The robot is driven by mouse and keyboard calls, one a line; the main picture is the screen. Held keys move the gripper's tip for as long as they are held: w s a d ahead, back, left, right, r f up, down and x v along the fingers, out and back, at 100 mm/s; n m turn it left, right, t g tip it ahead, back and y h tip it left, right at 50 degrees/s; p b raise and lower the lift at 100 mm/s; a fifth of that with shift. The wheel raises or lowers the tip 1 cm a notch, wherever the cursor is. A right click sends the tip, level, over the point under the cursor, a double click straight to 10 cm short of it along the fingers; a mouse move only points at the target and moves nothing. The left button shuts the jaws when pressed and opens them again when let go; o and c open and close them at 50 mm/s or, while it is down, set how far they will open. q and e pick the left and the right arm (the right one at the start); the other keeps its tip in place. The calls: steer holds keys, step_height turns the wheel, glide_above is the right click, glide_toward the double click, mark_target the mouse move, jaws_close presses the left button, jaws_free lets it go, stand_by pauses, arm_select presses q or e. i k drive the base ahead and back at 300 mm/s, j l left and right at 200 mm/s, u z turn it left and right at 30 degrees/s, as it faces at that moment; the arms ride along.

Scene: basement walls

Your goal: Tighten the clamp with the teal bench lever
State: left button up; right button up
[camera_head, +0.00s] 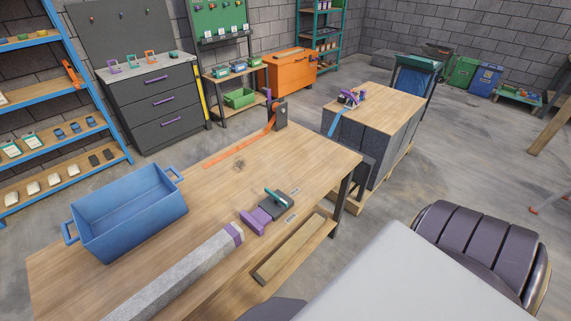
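The teal lever (275,197) sits on top of a small dark grey clamp body (284,206) near the right edge of the wooden workbench (205,215). The clamp's purple jaw (257,220) is just left of the body. A long grey bar (180,277) with a purple band (234,233) near its end lies on the bench. The bar's banded end is close to the purple jaw; I cannot tell whether they touch. Neither of my grippers shows in the head view.
A blue bin (130,212) stands on the bench's left part. An orange strap (240,148) runs to a dark post (280,114) at the far edge. Bare benchtop lies between bin and clamp.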

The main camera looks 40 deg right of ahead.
mark_target(277, 199)
steer(key=j+z, duration=0.1)
steer(key=z, duration=1.2)
